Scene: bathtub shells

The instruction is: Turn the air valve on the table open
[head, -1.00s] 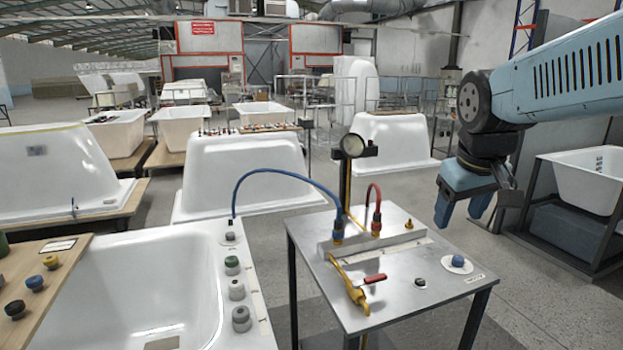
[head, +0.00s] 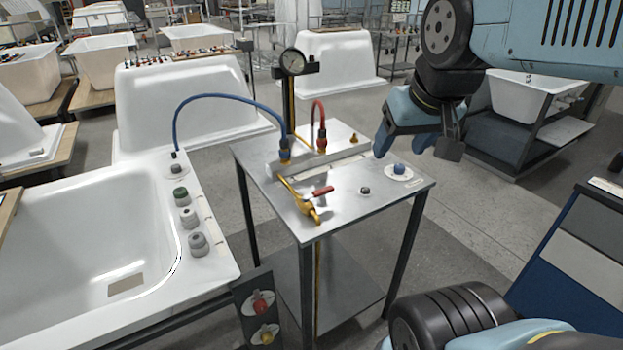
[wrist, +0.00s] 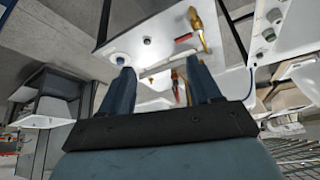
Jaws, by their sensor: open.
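The air valve is a brass-yellow fitting (head: 307,206) with a red lever handle (head: 322,192), at the front of the metal table (head: 345,210). In the wrist view the brass body (wrist: 199,30) and red handle (wrist: 183,37) show near the top, beyond the fingertips. My gripper (head: 415,150) has blue fingers. It hangs above the table's right back side, right of the valve and apart from it. It is open and empty. Its two fingers also show in the wrist view (wrist: 160,75), spread apart.
A blue button (head: 399,170) and a black knob (head: 365,190) are right of the valve. A pressure gauge (head: 292,62), a blue hose (head: 215,97) and a red hose (head: 319,110) stand behind it. A white bathtub (head: 90,235) with rim knobs is left. A dark blue panel (head: 575,270) stands right.

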